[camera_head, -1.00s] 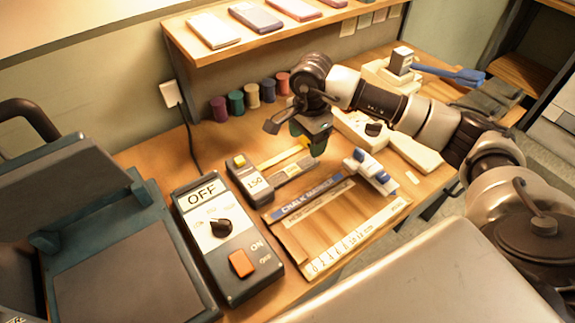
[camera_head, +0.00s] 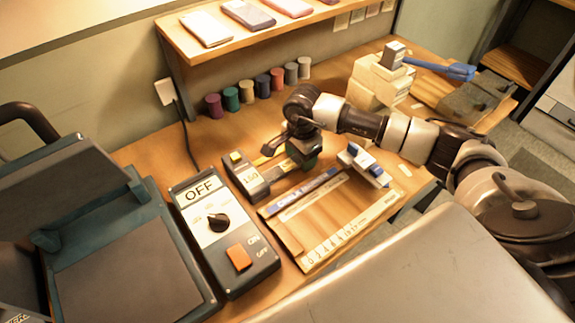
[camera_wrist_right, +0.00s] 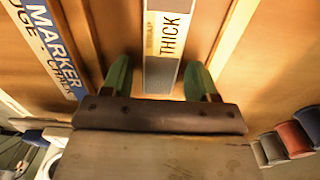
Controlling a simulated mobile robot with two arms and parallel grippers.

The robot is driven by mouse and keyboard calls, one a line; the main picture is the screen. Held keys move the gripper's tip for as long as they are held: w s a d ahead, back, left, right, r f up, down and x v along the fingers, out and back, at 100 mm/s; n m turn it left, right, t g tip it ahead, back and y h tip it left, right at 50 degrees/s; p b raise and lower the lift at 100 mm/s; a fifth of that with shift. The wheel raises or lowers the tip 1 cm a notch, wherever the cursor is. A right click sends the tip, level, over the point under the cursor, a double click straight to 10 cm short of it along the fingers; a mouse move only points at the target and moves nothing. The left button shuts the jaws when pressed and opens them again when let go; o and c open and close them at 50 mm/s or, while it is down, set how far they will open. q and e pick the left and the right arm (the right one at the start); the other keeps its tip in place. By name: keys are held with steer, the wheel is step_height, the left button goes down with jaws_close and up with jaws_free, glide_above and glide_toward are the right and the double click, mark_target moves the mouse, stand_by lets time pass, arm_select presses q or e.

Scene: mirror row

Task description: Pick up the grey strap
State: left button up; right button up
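The grey strap (camera_wrist_right: 165,65) runs up the middle of the right wrist view, with a pale label reading THICK. My right gripper (camera_wrist_right: 158,82) is open, with one green fingertip on each side of the strap and gaps between. In the head view the strap (camera_head: 287,181) lies beside the block marked 150 (camera_head: 248,176), partly hidden by my right gripper (camera_head: 290,152), which is low over the table. Whether the fingertips are at the strap's height is hard to tell. My left gripper is not in view.
A switch box reading OFF (camera_head: 225,237) stands left. Several coloured spools (camera_head: 247,91) line the back under a shelf (camera_head: 275,31). White blocks (camera_head: 375,82) stand at the back right.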

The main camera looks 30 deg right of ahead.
steer(key=shift+r, duration=0.1)
steer(key=c, duration=0.9)
